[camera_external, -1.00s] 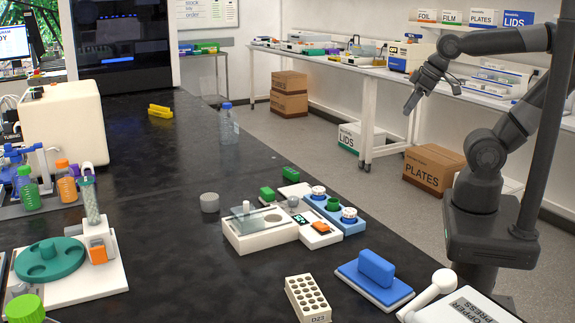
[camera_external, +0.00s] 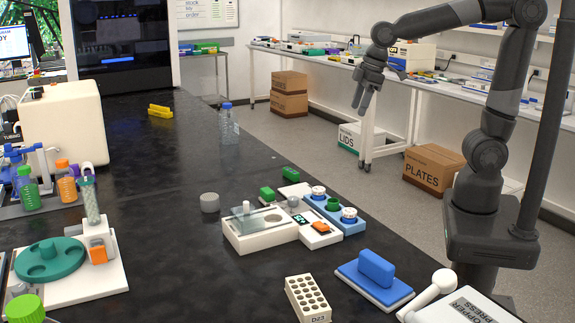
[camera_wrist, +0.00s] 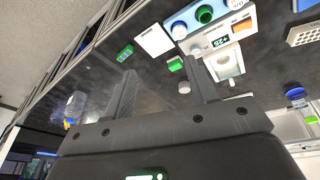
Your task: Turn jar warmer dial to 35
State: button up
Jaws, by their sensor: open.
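The jar warmer appears to be the blue block (camera_external: 352,228) holding white-lidded jars and a green one, joined to a white panel with a lit green display (camera_external: 300,219) and an orange switch (camera_external: 320,227). A small grey knob (camera_external: 293,201) by the panel may be the dial; its setting is too small to read. In the wrist view the display (camera_wrist: 220,42) and blue block (camera_wrist: 186,16) are at the upper right, beyond the fingers. My gripper (camera_external: 362,100) is open and empty, raised beyond the bench's right edge, well apart from the warmer. Its fingers show in the wrist view (camera_wrist: 162,75).
A white device (camera_external: 258,238) stands left of the warmer. Green blocks (camera_external: 290,174), a grey cylinder (camera_external: 210,202), a blue-handled block (camera_external: 376,268), a white rack (camera_external: 308,300) and a clear bottle (camera_external: 228,125) stand around.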

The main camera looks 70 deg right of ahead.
jog(key=w+a+f+n+g, duration=0.25)
jog(key=w+a+f, duration=0.3)
jog(key=w, duration=0.35)
jog(key=n, duration=0.4)
send_over(293, 198)
notch_tip(293, 198, down, 9)
jog(key=shift+g+h, duration=0.3)
jog(key=shift+g, duration=0.05)
notch_tip(293, 198, down, 10)
jog(key=c, duration=1)
jog(key=shift+o, duration=0.2)
